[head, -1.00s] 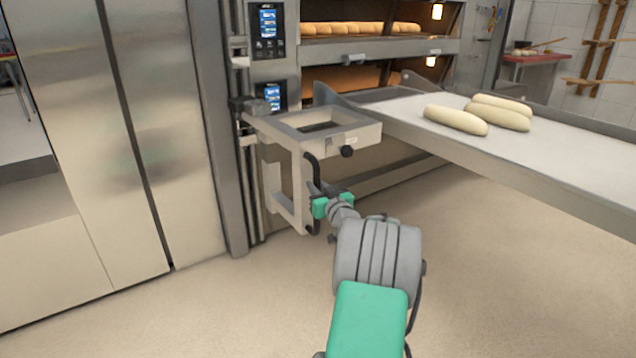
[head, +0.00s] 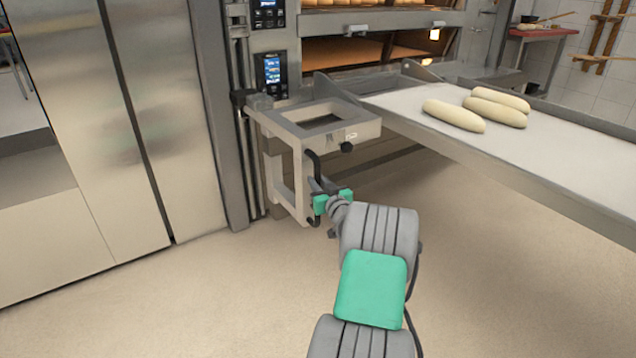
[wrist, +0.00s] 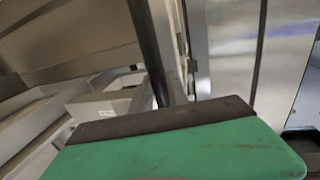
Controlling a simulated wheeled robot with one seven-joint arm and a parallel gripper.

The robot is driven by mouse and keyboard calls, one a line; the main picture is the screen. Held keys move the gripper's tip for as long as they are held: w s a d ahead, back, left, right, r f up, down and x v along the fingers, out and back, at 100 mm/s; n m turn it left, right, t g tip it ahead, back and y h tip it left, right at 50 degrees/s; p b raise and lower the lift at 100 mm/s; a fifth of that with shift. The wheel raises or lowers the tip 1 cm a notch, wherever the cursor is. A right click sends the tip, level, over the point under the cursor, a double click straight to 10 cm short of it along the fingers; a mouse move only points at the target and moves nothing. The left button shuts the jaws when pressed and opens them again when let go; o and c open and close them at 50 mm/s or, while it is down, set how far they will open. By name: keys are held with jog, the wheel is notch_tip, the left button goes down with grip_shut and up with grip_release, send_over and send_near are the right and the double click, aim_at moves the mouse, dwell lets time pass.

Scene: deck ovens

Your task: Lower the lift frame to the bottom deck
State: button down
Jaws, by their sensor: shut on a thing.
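The lift frame (head: 285,162) is a beige-grey bracket on the vertical rail (head: 243,150) at the oven's left front corner. A black vertical handle (head: 313,172) is fixed to its front. My gripper (head: 322,196) is shut on the lower part of this handle. In the wrist view the dark handle bar (wrist: 147,45) runs up behind a green finger with a dark pad. The loader (head: 400,100), a long pale board with grey side rails, is level with the frame top and carries three pale dough loaves (head: 490,112). The lower oven opening (head: 345,55) sits above the loader.
A steel cabinet (head: 150,120) stands close on the left. The loader reaches to the right edge over open floor. The beige floor (head: 200,290) in front is clear. A red-topped table (head: 540,35) stands at the back right.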

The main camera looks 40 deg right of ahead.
jog(key=c, duration=1.6)
grip_release()
jog(key=shift+d+r, duration=0.15)
jog(key=shift+r, duration=0.35)
jog(key=o, duration=0.3)
jog(key=shift+f, duration=0.25)
jog(key=p+v, duration=0.2)
jog(key=v, duration=0.5)
jog(key=shift+s+a, duration=0.3)
jog(key=shift+s, duration=0.05)
